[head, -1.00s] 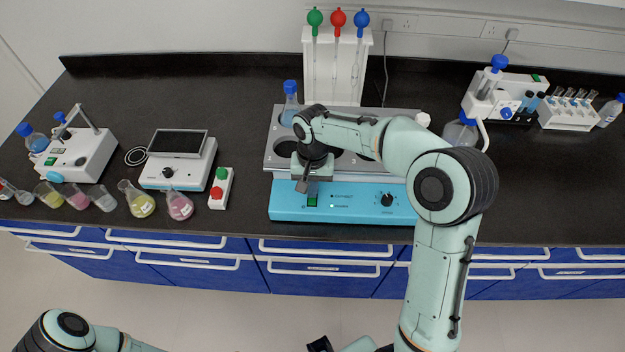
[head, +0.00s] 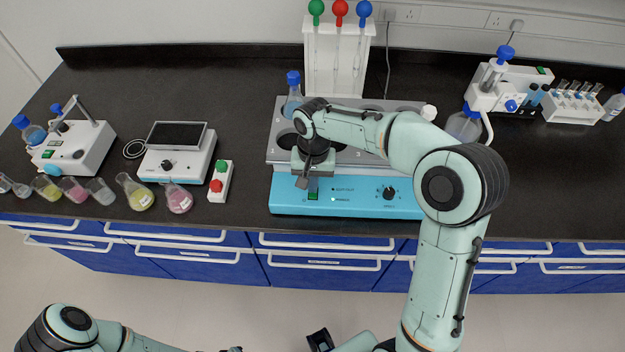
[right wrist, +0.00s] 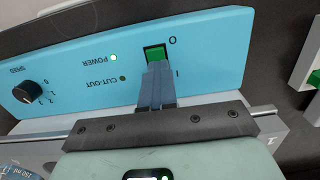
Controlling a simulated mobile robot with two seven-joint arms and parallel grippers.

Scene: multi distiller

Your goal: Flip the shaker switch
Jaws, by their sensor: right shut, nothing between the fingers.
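The shaker (head: 290,201) stands on the black bench with a blue front panel and a grey top plate with round holes. Its green rocker switch (right wrist: 154,53) sits between the O and I marks in the right wrist view. The power lamp (right wrist: 113,58) beside it is lit. My right gripper (right wrist: 157,68) is shut and empty, with its fingertips at the switch's I side, covering part of it. They seem to touch it. In the head view my right gripper (head: 313,184) hangs in front of the panel's left part. My left arm shows at the bottom left, its fingers not clear.
A bottle with a blue cap (head: 292,100) stands in the shaker's plate. A pipette rack (head: 335,65) stands behind. A button box (head: 221,182), a stirrer (head: 178,160) and several flasks stand to the left. A tube rack (head: 574,106) stands at the right.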

